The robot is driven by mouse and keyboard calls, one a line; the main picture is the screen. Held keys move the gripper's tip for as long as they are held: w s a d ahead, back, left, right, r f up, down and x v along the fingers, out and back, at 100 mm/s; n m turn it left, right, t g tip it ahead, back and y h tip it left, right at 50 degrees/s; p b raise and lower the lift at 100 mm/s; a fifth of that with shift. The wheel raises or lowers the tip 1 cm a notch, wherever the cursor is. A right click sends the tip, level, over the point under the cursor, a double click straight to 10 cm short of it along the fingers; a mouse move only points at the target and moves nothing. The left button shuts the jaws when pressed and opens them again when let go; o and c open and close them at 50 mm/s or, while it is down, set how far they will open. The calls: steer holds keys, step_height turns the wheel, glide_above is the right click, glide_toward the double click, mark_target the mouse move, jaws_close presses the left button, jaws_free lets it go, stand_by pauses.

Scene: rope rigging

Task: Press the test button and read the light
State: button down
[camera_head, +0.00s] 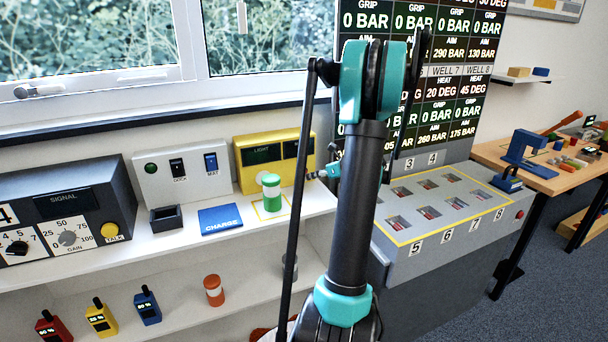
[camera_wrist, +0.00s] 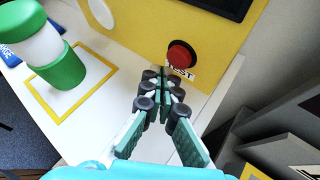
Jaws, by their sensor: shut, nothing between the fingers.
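A yellow box (camera_head: 245,177) with a dark window labelled LIGHT (camera_head: 262,154) stands on the white shelf. In the wrist view, its front (camera_wrist: 140,38) carries a round red button (camera_wrist: 181,54) above a TEST label (camera_wrist: 180,72). No lit lamp shows on the box. My gripper (camera_wrist: 164,80) is shut and empty, its tips just below the button and partly over the label. I cannot tell whether they touch the box.
A green and white cylinder (camera_head: 271,193) stands upright in a yellow square outline beside the box, left of my gripper in the wrist view. A blue CHARGE pad (camera_head: 220,217) lies farther left. A grey console (camera_head: 440,215) with numbered slots stands to the right.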

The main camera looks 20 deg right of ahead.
steer(key=shift+w, duration=0.15)
stand_by(0.7)
steer(key=shift+w, duration=0.25)
steer(key=shift+w, duration=0.55)
stand_by(0.8)
steer(key=shift+s, duration=1)
steer(key=shift+s, duration=0.1)
steer(key=shift+s+d, duration=0.1)
steer(key=shift+s, duration=2.3)
